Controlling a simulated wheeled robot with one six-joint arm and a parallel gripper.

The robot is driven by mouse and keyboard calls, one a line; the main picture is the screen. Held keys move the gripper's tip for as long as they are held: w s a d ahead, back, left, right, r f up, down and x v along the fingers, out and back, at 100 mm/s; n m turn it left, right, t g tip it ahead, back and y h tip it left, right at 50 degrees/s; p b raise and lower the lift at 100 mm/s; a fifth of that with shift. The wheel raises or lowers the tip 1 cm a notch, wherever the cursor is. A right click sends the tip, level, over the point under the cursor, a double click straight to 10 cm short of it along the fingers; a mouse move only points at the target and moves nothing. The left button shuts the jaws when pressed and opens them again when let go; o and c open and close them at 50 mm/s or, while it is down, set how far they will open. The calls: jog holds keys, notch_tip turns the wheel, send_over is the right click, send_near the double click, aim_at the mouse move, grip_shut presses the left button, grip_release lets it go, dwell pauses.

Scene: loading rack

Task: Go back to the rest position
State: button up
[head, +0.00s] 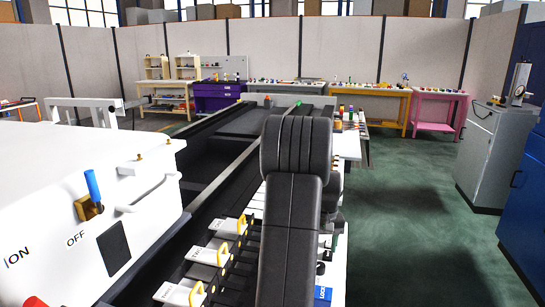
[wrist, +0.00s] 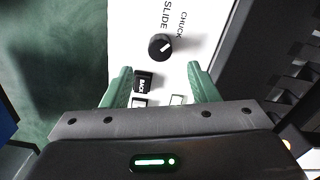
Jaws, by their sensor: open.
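My gripper (wrist: 161,88) shows in the wrist view with its two green fingers spread apart and nothing between them. Below the fingers is a white panel (wrist: 183,60) with a black knob (wrist: 160,46) marked near "SLIDE" and "CHUCK". A black button labelled "BACK" (wrist: 143,82) sits near the left finger. Other small buttons are partly hidden by my gripper's body.
A white machine (head: 70,215) with a blue-handled switch (head: 93,188) and ON/OFF marks stands at the left. White plates with yellow handles (head: 208,255) line the rack beside my arm. A grey cabinet (head: 488,150) and a blue cabinet (head: 525,190) stand at the right. Green floor (head: 410,220) lies open between.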

notch_tip(320, 180, down, 7)
jog(key=shift+f, duration=0.2)
jog(key=shift+r, duration=0.1)
